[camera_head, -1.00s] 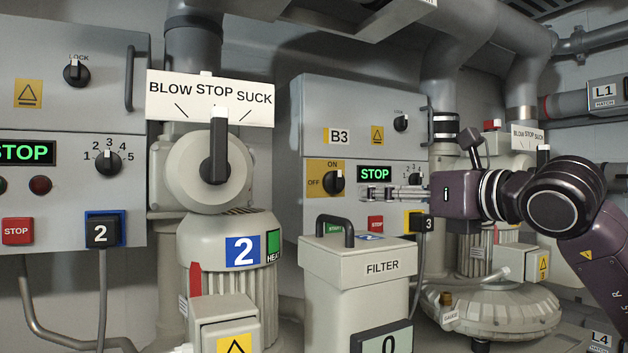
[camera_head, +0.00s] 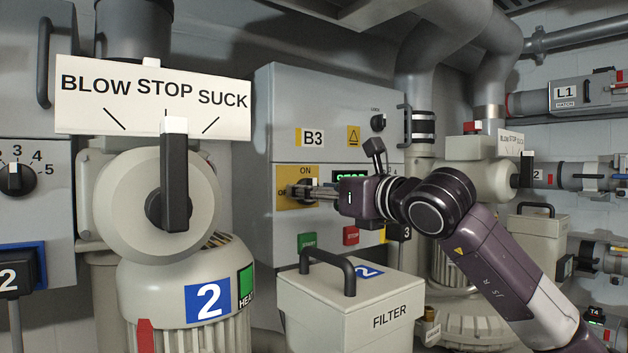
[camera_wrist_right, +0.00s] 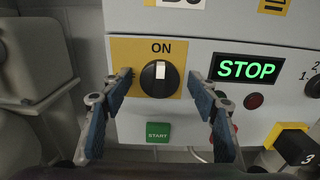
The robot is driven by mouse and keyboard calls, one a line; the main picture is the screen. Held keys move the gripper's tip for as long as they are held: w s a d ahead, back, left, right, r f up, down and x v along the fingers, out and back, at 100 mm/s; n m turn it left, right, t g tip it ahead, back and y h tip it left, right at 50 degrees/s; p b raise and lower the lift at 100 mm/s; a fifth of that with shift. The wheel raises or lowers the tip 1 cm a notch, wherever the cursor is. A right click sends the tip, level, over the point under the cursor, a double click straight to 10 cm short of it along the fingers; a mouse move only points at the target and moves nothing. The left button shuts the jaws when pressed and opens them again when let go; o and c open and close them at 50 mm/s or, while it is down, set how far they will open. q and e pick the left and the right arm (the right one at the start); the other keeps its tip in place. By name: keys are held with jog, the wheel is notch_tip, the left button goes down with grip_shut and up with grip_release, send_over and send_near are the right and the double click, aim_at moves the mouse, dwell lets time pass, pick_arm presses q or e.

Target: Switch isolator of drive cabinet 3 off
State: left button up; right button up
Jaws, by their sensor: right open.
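Drive cabinet 3 (camera_head: 285,105) is the grey box labelled B3, with a green STOP display. Its isolator is a black rotary knob on a yellow plate marked ON and OFF. In the right wrist view the isolator knob (camera_wrist_right: 160,79) has its white pointer up, towards ON. My right gripper (camera_head: 290,191) is open in front of the yellow plate (camera_head: 284,173) and partly hides the knob in the head view. In the right wrist view its two blue-padded fingers (camera_wrist_right: 159,77) stand left and right of the knob, apart from it. My left gripper is not in view.
Below the plate are a green START button (camera_wrist_right: 158,132) and a red STOP button (camera_head: 351,235). A filter box (camera_head: 335,300) with a black handle stands below my right gripper. Blower 2 (camera_head: 150,200) with its lever is to the left.

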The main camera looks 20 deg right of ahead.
jog(key=shift+w, duration=0.25)
jog(key=shift+s, duration=0.1)
jog(key=c, duration=1.1)
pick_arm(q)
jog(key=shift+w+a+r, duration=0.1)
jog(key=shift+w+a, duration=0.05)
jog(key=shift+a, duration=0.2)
pick_arm(e)
jog(key=shift+c, duration=0.2)
